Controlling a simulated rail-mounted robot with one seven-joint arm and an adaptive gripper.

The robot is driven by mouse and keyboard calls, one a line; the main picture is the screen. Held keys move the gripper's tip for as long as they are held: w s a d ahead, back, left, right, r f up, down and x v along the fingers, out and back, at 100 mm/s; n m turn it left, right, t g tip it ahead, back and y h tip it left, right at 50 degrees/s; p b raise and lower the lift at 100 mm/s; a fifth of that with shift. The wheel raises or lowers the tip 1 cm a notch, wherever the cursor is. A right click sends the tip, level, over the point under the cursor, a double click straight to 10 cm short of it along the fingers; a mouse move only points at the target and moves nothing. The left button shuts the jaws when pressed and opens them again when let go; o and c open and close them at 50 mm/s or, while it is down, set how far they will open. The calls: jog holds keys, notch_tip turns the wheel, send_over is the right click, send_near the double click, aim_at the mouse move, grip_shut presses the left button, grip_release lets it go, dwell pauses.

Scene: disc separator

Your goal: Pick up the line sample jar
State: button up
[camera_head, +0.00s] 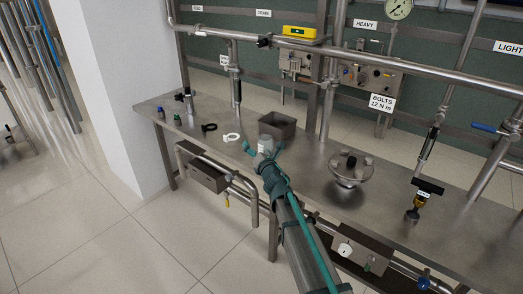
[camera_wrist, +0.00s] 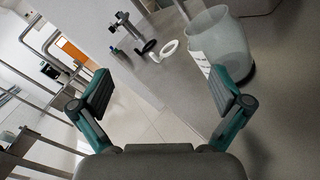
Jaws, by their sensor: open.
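A translucent jar with a white label (camera_wrist: 219,42) stands on the steel bench, beyond my right finger in the wrist view. The label's text is too small to read, so I cannot confirm that this is the line sample jar. The labelled jar also shows in the head view (camera_head: 264,143), right by the fingers. My gripper (camera_wrist: 160,88) is open, with nothing between its pads. In the head view my gripper (camera_head: 263,154) is at the bench's front edge, its fingers spread; its arm hides part of the bench.
A grey open bin (camera_head: 284,124) stands behind the jar. A white ring (camera_head: 231,137), a black ring (camera_head: 209,127) and small green (camera_head: 160,112) and blue (camera_head: 177,118) items lie to the left. A bolted flange (camera_head: 350,167) is to the right. A pipe (camera_head: 400,66) crosses above the bench (camera_head: 310,180).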

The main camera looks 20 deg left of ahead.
aim_at(265, 147)
jog(key=w+d+r+n, duration=0.2)
jog(key=w+d+n, duration=0.2)
jog(key=n, duration=0.3)
jog(key=f+b, duration=0.1)
jog(key=f, duration=0.1)
jog(key=f+b, duration=0.1)
jog(key=f, duration=0.1)
jog(key=f+b, duration=0.2)
jog(key=f, duration=0.1)
jog(key=shift+w+d, duration=0.2)
jog(key=shift+d, duration=0.05)
jog(key=shift+w+a+f, duration=0.1)
jog(key=shift+w+f, duration=0.05)
jog(key=shift+f, duration=0.2)
jog(key=shift+r+x, duration=0.25)
jog(key=shift+x, duration=0.95)
jog(key=p+x, duration=0.1)
jog(key=x, duration=0.4)
jog(key=c, duration=1.3)
